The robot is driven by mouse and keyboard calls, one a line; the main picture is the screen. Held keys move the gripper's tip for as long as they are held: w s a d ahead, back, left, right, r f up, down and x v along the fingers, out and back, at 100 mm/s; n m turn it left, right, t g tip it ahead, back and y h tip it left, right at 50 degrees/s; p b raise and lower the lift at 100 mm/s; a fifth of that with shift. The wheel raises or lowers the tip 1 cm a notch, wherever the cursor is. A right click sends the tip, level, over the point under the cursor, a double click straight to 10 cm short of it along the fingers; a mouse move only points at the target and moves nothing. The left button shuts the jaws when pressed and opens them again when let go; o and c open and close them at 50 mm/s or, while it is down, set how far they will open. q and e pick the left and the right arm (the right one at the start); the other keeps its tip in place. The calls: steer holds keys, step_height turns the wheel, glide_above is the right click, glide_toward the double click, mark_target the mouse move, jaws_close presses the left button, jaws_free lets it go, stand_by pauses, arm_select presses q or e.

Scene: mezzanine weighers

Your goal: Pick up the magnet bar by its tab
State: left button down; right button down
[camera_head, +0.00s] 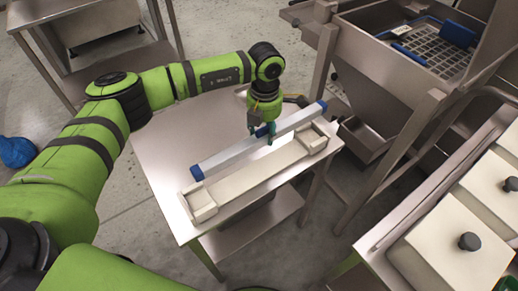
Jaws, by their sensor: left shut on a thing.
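The magnet bar (232,154) is a long silver square bar with a blue cap at each end, seen in the head view. It lies diagonally above a beige cradle (247,181) with raised end blocks. A teal tab near its middle sits at my left gripper (264,131), which comes down from above and is shut on it. The bar appears to be above the cradle floor; I cannot tell whether it still touches the end blocks. My right gripper is not in view.
The cradle stands on a steel table (168,150) with a lower shelf. A steel hopper (385,70) with a grid and blue items stands at the upper right. Bins with white lids (455,240) are at the right. Another steel table is at the upper left.

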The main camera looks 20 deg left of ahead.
arm_select(q)
steer(key=w+r+b, duration=0.2)
steer(key=w+r, duration=0.2)
steer(key=w, duration=0.3)
steer(key=shift+w+d+r+b, duration=0.15)
steer(key=shift+d+r+b, duration=0.15)
steer(key=shift+r+b, duration=0.05)
